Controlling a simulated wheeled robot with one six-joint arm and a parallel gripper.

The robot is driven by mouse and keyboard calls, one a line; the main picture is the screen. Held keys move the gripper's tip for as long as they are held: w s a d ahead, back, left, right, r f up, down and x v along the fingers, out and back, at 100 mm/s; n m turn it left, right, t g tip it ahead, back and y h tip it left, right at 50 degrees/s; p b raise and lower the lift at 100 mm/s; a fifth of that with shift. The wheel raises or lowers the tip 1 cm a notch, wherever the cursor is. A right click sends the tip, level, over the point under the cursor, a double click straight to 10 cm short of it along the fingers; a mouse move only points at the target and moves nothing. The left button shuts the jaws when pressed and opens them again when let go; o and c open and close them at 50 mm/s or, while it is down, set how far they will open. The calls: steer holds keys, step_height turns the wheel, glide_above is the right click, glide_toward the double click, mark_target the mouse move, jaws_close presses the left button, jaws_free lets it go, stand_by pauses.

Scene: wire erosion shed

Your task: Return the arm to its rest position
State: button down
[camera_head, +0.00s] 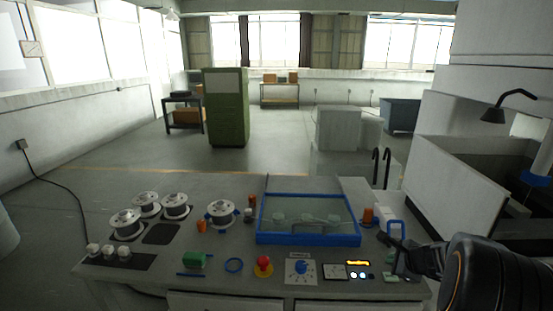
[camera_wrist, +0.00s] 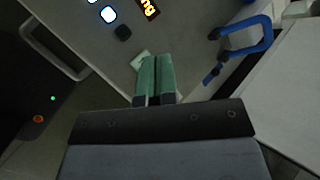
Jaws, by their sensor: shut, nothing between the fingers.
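My gripper (camera_head: 390,242) is at the right end of the workbench, in front of my dark arm at the lower right. In the wrist view, my gripper's two green fingers (camera_wrist: 155,76) are pressed together with nothing between them. They point at the bench top, close to a small pale green piece (camera_wrist: 140,60). I cannot tell whether they touch it.
The bench (camera_head: 180,240) carries several wire spools (camera_head: 146,198), a blue-framed glass-lidded tray (camera_head: 262,238), a red button (camera_head: 264,262), a blue dial (camera_head: 301,268) and a lit display (camera_head: 358,263). A pale machine (camera_head: 455,200) stands close at right. Open floor lies beyond the bench.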

steer(key=s+a+r+n+g, duration=0.2)
steer(key=s+a+r+n, duration=0.1)
steer(key=s+a+n, duration=0.5)
steer(key=s+a+r+n+g+h, duration=0.1)
steer(key=s+a+r+n, duration=0.3)
steer(key=s+a+n, duration=0.4)
steer(key=shift+s+a+n+g, duration=0.2)
steer(key=shift+a+n+g, duration=0.4)
steer(key=shift+a+n, duration=2.7)
steer(key=shift+d+n, duration=0.5)
steer(key=shift+d, duration=0.05)
stand_by(1.0)
